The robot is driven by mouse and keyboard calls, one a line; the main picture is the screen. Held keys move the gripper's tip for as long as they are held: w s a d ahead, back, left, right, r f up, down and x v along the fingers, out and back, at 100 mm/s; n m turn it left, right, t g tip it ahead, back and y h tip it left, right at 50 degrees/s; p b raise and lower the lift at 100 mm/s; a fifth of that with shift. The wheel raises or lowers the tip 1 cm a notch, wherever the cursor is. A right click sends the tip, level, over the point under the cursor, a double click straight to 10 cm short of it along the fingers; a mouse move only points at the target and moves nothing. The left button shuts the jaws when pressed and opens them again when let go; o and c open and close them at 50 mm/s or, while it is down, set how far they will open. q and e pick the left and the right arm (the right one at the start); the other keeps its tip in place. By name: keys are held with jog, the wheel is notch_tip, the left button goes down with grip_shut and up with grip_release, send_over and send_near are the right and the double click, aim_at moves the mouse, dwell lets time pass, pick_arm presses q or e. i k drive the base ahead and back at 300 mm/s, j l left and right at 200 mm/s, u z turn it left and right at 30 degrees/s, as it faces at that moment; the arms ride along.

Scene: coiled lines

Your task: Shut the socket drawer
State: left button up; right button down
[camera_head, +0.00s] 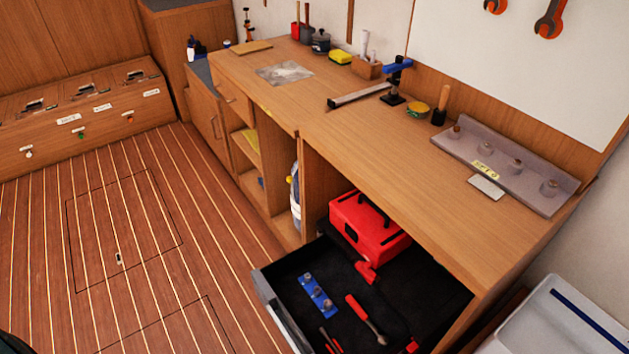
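The socket drawer (273,312) stands pulled open below the workbench, at the bottom middle of the head view. Its inside is black, and its pale front edge faces the floor at the left. In it lie a blue rail with sockets (318,294) and a red-handled tool (365,318). More red-handled tools (328,340) lie close to the front. A red toolbox (368,228) shows at the back of the opening; I cannot tell whether it rests in the drawer. The drawer's nearest part is cut off by the bottom edge. Neither of my grippers is in view.
The workbench top (345,145) holds a grey tray (505,165), a yellow sponge (340,57) and several small tools. Open shelves (250,150) are left of the drawer. The striped wooden floor (150,235) is clear. A white bin (560,320) stands at the bottom right.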

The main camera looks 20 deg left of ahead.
aim_at(296, 316)
jog(key=k+u, duration=0.2)
jog(key=u, duration=0.15)
jog(key=k+u, duration=0.2)
jog(key=u, duration=0.15)
